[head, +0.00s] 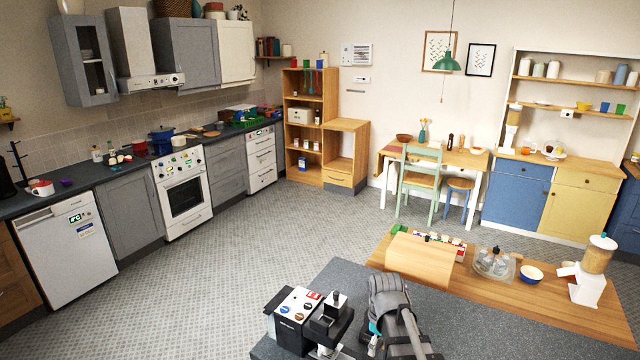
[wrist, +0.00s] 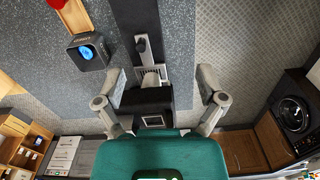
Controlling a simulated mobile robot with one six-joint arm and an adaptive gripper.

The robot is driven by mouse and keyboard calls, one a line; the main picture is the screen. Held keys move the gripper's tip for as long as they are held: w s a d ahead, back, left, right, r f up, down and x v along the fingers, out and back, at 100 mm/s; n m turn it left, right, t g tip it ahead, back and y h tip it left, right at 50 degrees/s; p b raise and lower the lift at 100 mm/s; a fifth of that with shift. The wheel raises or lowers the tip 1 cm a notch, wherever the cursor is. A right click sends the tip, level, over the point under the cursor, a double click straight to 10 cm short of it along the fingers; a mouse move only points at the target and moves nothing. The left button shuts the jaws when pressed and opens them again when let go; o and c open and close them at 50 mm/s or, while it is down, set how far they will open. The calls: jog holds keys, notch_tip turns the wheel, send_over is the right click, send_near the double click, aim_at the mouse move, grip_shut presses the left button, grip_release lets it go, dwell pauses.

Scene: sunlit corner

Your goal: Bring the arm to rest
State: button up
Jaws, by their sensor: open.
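My gripper (wrist: 160,76) is open in the wrist view, its two grey fingers spread wide with nothing held between them. A black appliance part with a grey grille (wrist: 152,72) shows in the gap between the fingers. I cannot tell how far below the fingertips it is. In the head view my grey arm (head: 388,300) is bent low over the dark speckled worktop (head: 470,325) at the bottom centre. The fingers are hard to make out there.
A black and white appliance (head: 296,312) stands left of my arm. The tiled floor (head: 240,250) is clear.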

jog(key=s+d+f+m+b, duration=0.2)
jog(key=s+f+m+b, duration=0.4)
jog(key=f+m+b, duration=0.2)
jog(key=shift+s+f+m, duration=0.2)
jog(key=shift+f+m, duration=0.7)
jog(key=shift+m, duration=0.5)
